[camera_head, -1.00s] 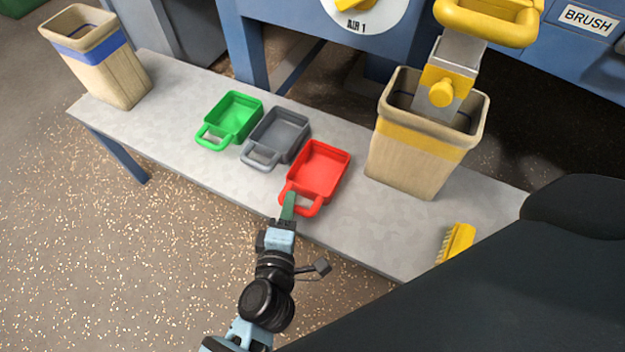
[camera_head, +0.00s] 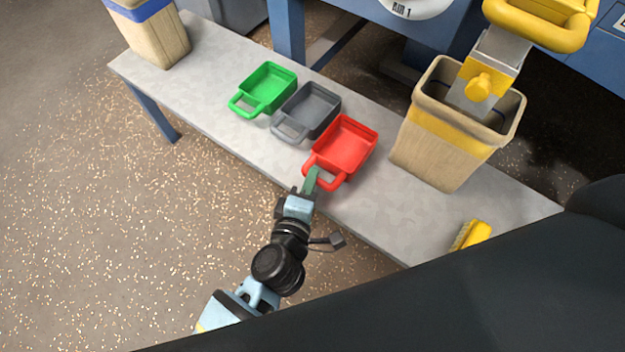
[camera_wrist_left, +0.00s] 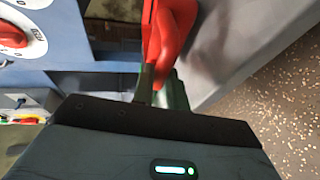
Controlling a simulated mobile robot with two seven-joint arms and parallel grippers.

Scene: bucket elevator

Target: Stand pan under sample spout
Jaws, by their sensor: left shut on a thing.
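A red pan (camera_head: 346,146) with a loop handle sits on the grey bench, the rightmost of a row of pans. A grey pan (camera_head: 309,112) and a green pan (camera_head: 268,88) stand to its left. My left gripper (camera_head: 312,180) is shut on the red pan's handle at the bench's front edge. The left wrist view shows the red handle (camera_wrist_left: 172,28) between the green fingers (camera_wrist_left: 160,88). My right gripper is not in view.
The bench (camera_head: 215,118) runs diagonally across the view. A wooden bin with a blue band (camera_head: 155,38) stands at its far left end. A yellow brush (camera_head: 471,235) lies near the right front edge. Bench surface is bare between the red pan and the brush.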

